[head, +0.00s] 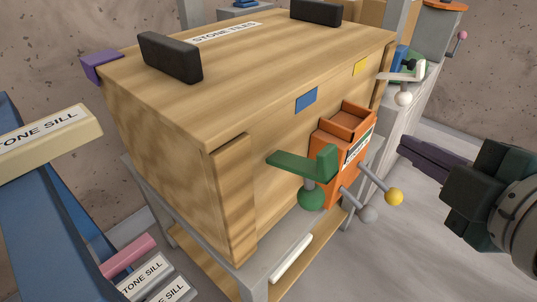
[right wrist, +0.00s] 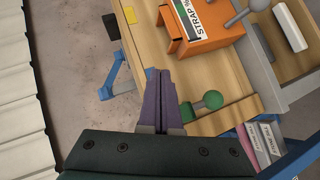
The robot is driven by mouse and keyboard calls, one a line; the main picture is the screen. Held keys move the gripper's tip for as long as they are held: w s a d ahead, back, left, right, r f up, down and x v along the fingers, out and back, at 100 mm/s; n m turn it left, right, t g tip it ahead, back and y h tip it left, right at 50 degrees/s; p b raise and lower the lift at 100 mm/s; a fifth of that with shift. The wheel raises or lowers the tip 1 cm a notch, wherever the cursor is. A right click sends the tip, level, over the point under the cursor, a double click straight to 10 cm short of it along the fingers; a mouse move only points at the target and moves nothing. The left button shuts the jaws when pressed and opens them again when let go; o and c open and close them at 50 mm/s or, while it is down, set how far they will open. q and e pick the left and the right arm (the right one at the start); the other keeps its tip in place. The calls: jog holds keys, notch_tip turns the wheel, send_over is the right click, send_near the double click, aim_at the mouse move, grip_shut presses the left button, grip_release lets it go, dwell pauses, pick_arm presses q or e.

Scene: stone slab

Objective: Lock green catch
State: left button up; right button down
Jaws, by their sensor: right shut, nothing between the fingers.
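The green catch (head: 300,163) is on the front of the wooden chest (head: 165,160), left of an orange box (head: 326,168). Its flat arm points left, and a green ball knob (head: 311,196) hangs below it. My right gripper (head: 403,145) is shut and empty, to the right of the orange box and apart from the catch in the head view. In the right wrist view its purple fingers (right wrist: 158,75) are together, and the green catch (right wrist: 188,112) shows just right of them, partly hidden. My left gripper is not in view.
A white-ball handle (head: 403,98) stands further right. A blue rack (head: 40,190) with a sill block stands left. Open floor lies at the right.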

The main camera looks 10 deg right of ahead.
notch_tip(320, 180, down, 14)
jog(key=w+a+n+t+y+b, duration=0.2)
jog(key=w+n+t+y+b, duration=0.3)
jog(key=n+b, duration=0.95)
pick_arm(q)
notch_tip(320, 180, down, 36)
jog(key=b, duration=1.9)
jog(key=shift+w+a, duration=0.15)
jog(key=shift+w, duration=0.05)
pick_arm(e)
jog(key=s+a+f+n+t+y, duration=0.1)
jog(key=s+a+f+n+y, duration=0.3)
jog(key=s+f+n+y, duration=0.3)
notch_tip(320, 180, down, 4)
jog(key=n+y, duration=0.2)
jog(key=n, duration=0.3)
jog(key=shift+s+y, duration=0.3)
jog(key=shift+s, duration=0.05)
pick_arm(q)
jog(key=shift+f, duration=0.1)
pick_arm(e)
jog(key=shift+f, duration=0.1)
